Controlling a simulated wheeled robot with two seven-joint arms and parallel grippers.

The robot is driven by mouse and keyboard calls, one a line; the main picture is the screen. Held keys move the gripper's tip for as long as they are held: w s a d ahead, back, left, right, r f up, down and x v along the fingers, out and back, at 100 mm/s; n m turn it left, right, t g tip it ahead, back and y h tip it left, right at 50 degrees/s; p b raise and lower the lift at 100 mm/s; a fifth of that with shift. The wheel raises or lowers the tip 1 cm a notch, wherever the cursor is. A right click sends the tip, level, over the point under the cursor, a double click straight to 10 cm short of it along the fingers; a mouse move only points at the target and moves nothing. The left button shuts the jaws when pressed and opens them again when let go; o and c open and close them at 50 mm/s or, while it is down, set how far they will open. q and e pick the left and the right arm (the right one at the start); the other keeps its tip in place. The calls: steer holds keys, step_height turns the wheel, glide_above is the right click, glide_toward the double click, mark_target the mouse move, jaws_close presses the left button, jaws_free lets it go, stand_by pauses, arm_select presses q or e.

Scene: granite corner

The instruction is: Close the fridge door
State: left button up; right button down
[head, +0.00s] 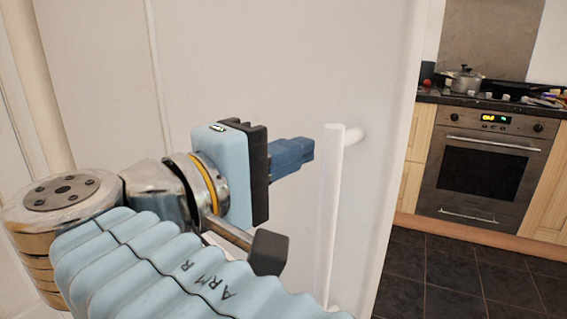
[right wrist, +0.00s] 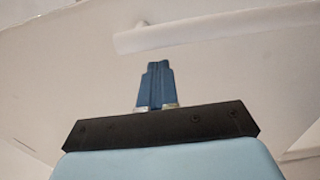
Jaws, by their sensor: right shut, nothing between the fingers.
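The fridge door (head: 265,70) is a large white panel that fills the left and middle of the head view. Its vertical white bar handle (head: 332,225) stands off the panel near its right edge. My right gripper (head: 311,150) is shut and empty, its blue fingertips just left of the handle's upper end. I cannot tell from the head view whether they touch it. In the right wrist view the shut fingers (right wrist: 155,66) point toward the door (right wrist: 70,75), with the handle (right wrist: 215,28) beyond them and a visible gap between. My left gripper is not in view.
To the right of the door's edge are an oven (head: 484,170) in wooden cabinets and a dark worktop with a pot (head: 463,79) and small items. The dark tiled floor (head: 450,275) in front of the oven is clear.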

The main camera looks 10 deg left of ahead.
steer(key=shift+x, duration=2.05)
steer(key=shift+d, duration=0.1)
